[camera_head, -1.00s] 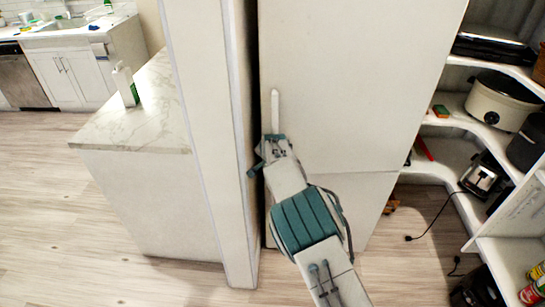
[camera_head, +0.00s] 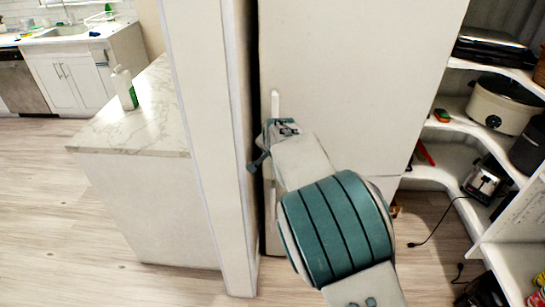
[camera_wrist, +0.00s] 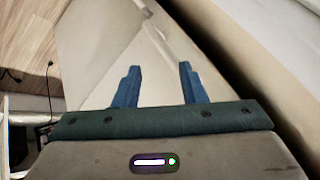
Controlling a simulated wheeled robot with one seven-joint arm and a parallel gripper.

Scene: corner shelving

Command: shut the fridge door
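The fridge is a tall pale cabinet; its upper door (camera_head: 350,80) fills the middle of the head view, with a light vertical handle (camera_head: 275,105) near its left edge. A dark gap runs along that edge; I cannot tell whether the door is fully shut. My gripper (camera_head: 256,150) is at the left edge, just below the visible part of the handle. My arm hides part of the door and the lower panel. In the wrist view my gripper (camera_wrist: 160,77) has its two blue fingers apart with nothing between them, facing the pale door surface (camera_wrist: 95,50).
A pale wall panel (camera_head: 205,130) stands close at the left of the fridge, with a marble-topped counter (camera_head: 130,125) and white bottle (camera_head: 124,88) beyond. Corner shelves (camera_head: 450,150) at the right hold a slow cooker (camera_head: 500,103) and toaster (camera_head: 484,180). A cord (camera_head: 437,228) lies on the floor.

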